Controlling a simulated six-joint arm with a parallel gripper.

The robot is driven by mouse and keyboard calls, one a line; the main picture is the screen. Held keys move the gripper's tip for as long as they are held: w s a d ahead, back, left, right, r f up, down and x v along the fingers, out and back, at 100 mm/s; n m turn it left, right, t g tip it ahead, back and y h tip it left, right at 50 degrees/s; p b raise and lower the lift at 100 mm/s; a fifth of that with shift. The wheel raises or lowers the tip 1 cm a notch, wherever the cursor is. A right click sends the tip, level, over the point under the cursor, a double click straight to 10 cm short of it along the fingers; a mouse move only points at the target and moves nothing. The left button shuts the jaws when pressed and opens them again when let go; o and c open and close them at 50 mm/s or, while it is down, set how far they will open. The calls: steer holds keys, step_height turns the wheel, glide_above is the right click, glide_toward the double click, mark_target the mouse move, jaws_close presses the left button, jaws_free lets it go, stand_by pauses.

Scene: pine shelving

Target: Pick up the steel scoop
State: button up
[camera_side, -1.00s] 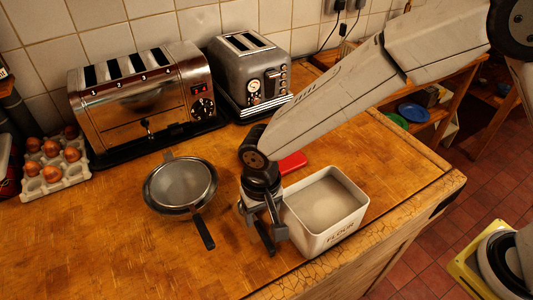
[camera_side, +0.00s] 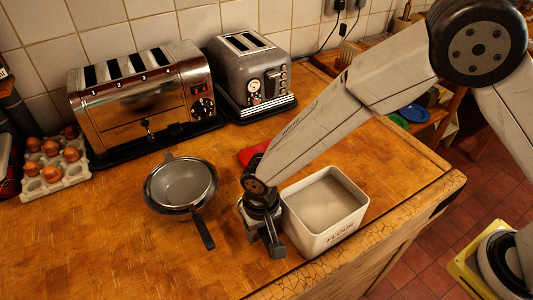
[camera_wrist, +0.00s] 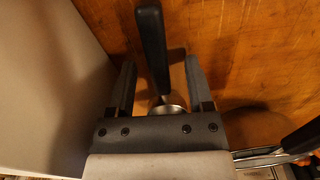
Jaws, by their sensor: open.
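The steel scoop shows in the wrist view, with a black handle (camera_wrist: 152,45) and a shiny steel part (camera_wrist: 168,101) nearer the palm, partly hidden by the gripper body. My gripper (camera_wrist: 160,65) is open, with one finger on each side of the scoop and visible gaps between them. In the side view my gripper (camera_side: 263,238) points down low over the counter, just left of the white flour tin (camera_side: 318,240). I cannot make out the scoop in that view; my gripper appears to hide it.
The flour tin also fills the left of the wrist view (camera_wrist: 40,90), close to my gripper. A sieve (camera_side: 182,182) lies to the left, its black handle reaching towards my gripper. A red object (camera_side: 253,153) lies behind my wrist. Toasters (camera_side: 140,100) and eggs (camera_side: 52,172) stand farther back.

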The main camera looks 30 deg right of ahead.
mark_target(265, 229)
stand_by(0.5)
jaws_close()
steer(key=shift+r, duration=0.1)
steer(key=shift+r, duration=4.85)
steer(key=shift+n, duration=0.7)
steer(key=shift+s+d+r, duration=1.1)
steer(key=shift+s+d, duration=0.55)
steer(key=shift+d, duration=0.5)
steer(key=shift+s+d+r, duration=1.05)
steer(key=shift+s+d, duration=0.55)
steer(key=shift+d, duration=0.55)
steer(key=shift+s+d+r, duration=1.1)
steer(key=shift+s+d, duration=0.55)
steer(key=shift+d, duration=0.5)
